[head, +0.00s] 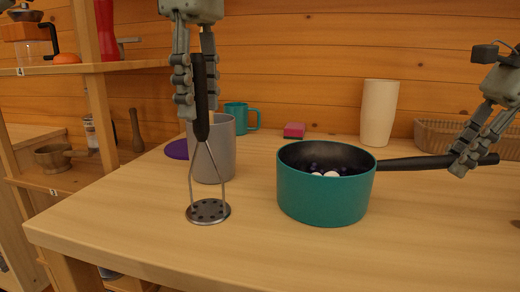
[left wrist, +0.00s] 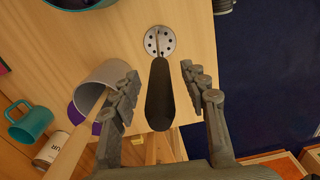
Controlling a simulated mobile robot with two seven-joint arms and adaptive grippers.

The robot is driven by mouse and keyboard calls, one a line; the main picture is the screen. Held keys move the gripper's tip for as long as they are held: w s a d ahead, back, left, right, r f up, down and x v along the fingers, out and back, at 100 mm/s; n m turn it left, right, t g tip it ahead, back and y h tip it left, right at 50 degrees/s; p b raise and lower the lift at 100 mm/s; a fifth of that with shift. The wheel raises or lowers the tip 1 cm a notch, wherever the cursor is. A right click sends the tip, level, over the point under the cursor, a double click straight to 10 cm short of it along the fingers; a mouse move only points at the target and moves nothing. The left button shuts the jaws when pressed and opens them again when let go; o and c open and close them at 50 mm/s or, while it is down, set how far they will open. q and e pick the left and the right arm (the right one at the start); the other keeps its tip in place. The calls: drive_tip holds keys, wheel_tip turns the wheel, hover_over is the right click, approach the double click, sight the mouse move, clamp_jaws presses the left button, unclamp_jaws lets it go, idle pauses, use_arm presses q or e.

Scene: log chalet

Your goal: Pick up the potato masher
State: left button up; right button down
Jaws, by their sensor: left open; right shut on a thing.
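The potato masher (head: 203,150) stands upright on the table, its round perforated metal head (head: 208,211) down and its black handle up. In the left wrist view its black handle (left wrist: 159,95) lies between the fingers of my left gripper (left wrist: 158,92). My left gripper (head: 195,85) points down around the handle from above; the jaws are open, with a gap on both sides of the handle. My right gripper (head: 466,160) is shut on the black handle of the teal saucepan (head: 322,196), at the right of the table.
A grey container (head: 222,155) stands close behind the masher. A teal mug (head: 241,118), a pink sponge (head: 294,130), a cream vase (head: 379,112) and a wicker basket (head: 440,138) stand along the back. The table's front (head: 300,262) is clear.

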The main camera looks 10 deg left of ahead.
use_arm(q)
drive_tip(key=shift+f, duration=0.6)
clamp_jaws()
